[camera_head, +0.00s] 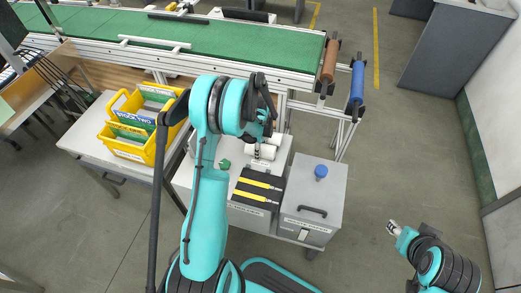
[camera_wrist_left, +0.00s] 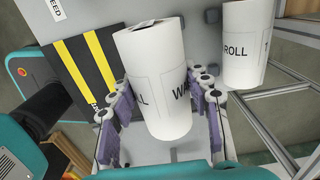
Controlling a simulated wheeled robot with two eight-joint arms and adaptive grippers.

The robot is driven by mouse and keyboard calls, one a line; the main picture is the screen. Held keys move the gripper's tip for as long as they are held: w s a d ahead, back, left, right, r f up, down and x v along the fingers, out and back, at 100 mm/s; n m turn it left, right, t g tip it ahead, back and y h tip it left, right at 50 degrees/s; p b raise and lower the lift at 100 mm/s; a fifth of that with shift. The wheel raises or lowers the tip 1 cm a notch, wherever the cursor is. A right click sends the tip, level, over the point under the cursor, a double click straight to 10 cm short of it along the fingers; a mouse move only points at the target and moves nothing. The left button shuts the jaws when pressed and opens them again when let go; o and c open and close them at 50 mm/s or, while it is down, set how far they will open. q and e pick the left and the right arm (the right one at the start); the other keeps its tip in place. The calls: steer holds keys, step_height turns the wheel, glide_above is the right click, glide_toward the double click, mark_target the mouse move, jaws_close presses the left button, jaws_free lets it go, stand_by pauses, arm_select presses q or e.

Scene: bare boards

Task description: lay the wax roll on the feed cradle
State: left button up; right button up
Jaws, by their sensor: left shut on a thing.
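A white wax roll (camera_wrist_left: 155,75) with black lettering stands between the purple finger pads of my left gripper (camera_wrist_left: 160,108), which is shut on it. In the head view my left gripper (camera_head: 264,143) is partly hidden by its own arm, and the white roll (camera_head: 264,152) shows just below it. A black slab with yellow stripes (camera_wrist_left: 88,62), beside a FEED label, lies left of the held roll; it also shows in the head view (camera_head: 258,187) and may be the feed cradle. My right gripper (camera_head: 393,228) is over the floor, too small to read.
A second white roll (camera_wrist_left: 247,45) stands right of the held one. A yellow crate (camera_head: 128,151) stands on a left side table. A green conveyor (camera_head: 240,45) runs behind.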

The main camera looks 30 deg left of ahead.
mark_target(260, 163)
arm_select(q)
step_height(260, 163, down, 2)
steer(key=shift+b, duration=0.7)
steer(key=shift+f, duration=2.3)
steer(key=o, duration=1.4)
steer(key=shift+o, duration=0.2)
steer(key=shift+r, duration=0.1)
step_height(260, 163, up, 12)
steer(key=shift+f, duration=0.1)
